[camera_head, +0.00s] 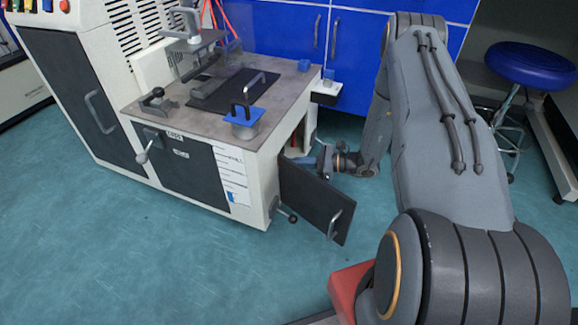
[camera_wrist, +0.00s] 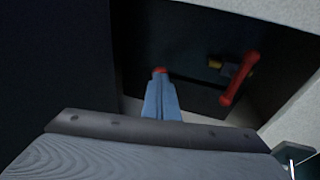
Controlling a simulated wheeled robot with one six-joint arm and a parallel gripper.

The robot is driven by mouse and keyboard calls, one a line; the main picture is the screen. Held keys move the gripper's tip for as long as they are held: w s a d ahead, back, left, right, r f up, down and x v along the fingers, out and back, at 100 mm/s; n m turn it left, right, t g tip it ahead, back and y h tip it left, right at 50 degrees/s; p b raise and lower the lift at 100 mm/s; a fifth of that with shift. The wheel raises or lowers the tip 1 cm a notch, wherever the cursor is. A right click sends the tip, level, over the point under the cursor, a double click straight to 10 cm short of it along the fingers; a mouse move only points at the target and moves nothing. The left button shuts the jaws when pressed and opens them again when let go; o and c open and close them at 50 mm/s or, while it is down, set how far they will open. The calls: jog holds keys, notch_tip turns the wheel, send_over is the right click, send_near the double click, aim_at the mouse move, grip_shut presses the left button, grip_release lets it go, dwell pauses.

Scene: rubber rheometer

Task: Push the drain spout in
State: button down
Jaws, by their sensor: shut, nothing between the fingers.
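My gripper (camera_wrist: 160,75) is shut and empty, its blue fingers reaching into a dark compartment in the wrist view. A small red piece (camera_wrist: 160,69) shows right at the fingertips. It may be the drain spout's end; I cannot tell whether the fingers touch it. Right of it is a red lever (camera_wrist: 239,78) with a brass fitting (camera_wrist: 215,62) on the dark back wall. In the head view my gripper (camera_head: 306,161) is at the side opening of the white machine (camera_head: 262,173), partly hidden behind the open door.
The dark door (camera_head: 312,199) stands open, with a metal handle (camera_head: 334,224), close to my wrist. The machine's top (camera_head: 190,118) carries a blue-based handled block (camera_head: 243,114) and clamps. Blue cabinets (camera_head: 280,40) stand behind, a blue stool (camera_head: 530,65) at right. The floor in front is clear.

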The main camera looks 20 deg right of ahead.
jog(key=shift+w+a, duration=0.15)
jog(key=shift+w, duration=0.15)
jog(key=shift+r, duration=0.1)
